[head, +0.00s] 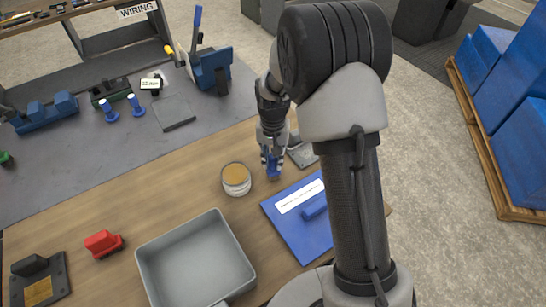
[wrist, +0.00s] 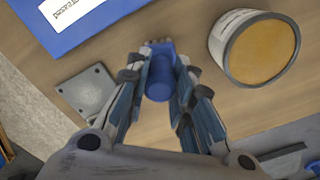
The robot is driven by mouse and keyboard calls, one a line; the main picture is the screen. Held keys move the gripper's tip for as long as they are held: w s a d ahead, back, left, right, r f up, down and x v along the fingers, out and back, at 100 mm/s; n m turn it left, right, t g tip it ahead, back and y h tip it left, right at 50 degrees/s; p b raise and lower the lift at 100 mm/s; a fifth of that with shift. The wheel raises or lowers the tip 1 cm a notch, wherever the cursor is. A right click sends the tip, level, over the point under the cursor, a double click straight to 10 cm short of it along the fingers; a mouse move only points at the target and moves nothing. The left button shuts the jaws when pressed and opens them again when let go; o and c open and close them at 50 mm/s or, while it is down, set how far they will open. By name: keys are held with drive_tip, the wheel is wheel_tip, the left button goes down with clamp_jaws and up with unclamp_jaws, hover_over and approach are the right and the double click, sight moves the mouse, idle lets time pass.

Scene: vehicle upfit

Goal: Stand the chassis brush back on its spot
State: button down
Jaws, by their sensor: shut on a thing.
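My gripper (head: 272,160) is shut on a small blue brush (wrist: 160,75), gripped by its round handle. In the wrist view its blue head and pale bristle end point away from me, between the two fingers. In the head view the brush (head: 273,172) shows only as a small blue piece under the fingers, low over the wooden table. I cannot tell whether its end touches the wood. A flat grey plate with small corner holes (wrist: 88,93) lies beside the brush; it is partly hidden behind my arm in the head view (head: 304,156).
A round tin (head: 236,179) stands close by the gripper; a blue board with a white label (head: 290,235) lies nearer. A grey tray (head: 195,262), red object (head: 103,243) and dark block on a plate (head: 38,285) are at the front left. The grey mat (head: 60,165) holds several tools.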

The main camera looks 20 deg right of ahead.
drive_tip(key=shift+f, duration=0.3)
drive_tip(key=c, duration=1.3)
unclamp_jaws()
drive_tip(key=shift+r+p, duration=2.7)
drive_tip(key=shift+r, duration=1.3)
